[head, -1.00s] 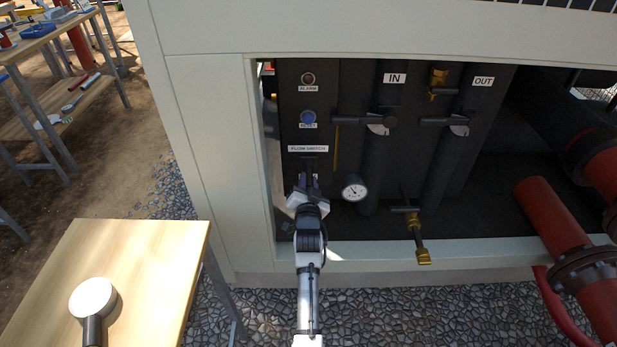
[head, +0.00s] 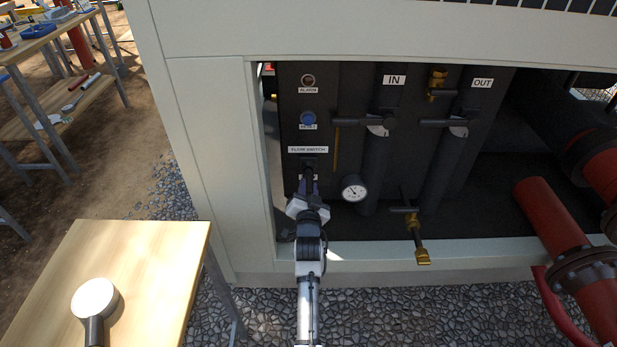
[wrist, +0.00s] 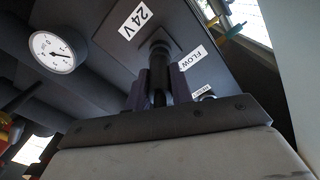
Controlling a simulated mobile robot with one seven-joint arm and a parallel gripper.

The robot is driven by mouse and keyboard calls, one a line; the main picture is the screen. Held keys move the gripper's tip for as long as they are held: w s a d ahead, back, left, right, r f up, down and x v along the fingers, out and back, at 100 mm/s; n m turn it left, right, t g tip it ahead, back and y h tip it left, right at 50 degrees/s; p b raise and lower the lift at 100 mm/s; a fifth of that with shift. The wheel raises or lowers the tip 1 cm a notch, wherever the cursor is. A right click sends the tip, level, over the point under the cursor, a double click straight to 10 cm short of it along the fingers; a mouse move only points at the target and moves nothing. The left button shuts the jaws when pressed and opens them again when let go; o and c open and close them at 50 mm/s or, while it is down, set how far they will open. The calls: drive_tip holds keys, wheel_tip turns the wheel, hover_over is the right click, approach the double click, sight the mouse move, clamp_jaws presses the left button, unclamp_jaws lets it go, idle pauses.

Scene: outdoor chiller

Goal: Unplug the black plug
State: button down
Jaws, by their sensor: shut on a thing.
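The black plug (head: 309,174) is a dark cylinder just below the FLOW SWITCH label (head: 308,150) on the dark panel. My gripper (head: 308,187) is shut on it from the front and below. In the wrist view the plug (wrist: 157,62) stands between the two purple-grey fingers of my gripper (wrist: 158,88). Its far end points at a dark round fitting on the panel between the 24V label (wrist: 134,19) and the FLOW label. I cannot tell whether plug and fitting still touch. The fingers hide part of the plug's sides.
A pressure gauge (head: 354,187) sits right of my gripper. Black pipes with lever valves and a brass valve (head: 422,256) are further right. The pale cabinet frame (head: 215,150) borders the opening on the left. A wooden table (head: 150,260) with a round-headed tool (head: 95,298) stands front left.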

drive_tip(key=shift+s+p, duration=0.55)
drive_tip(key=shift+s, duration=1.25)
drive_tip(key=c, duration=1.8)
unclamp_jaws()
clamp_jaws()
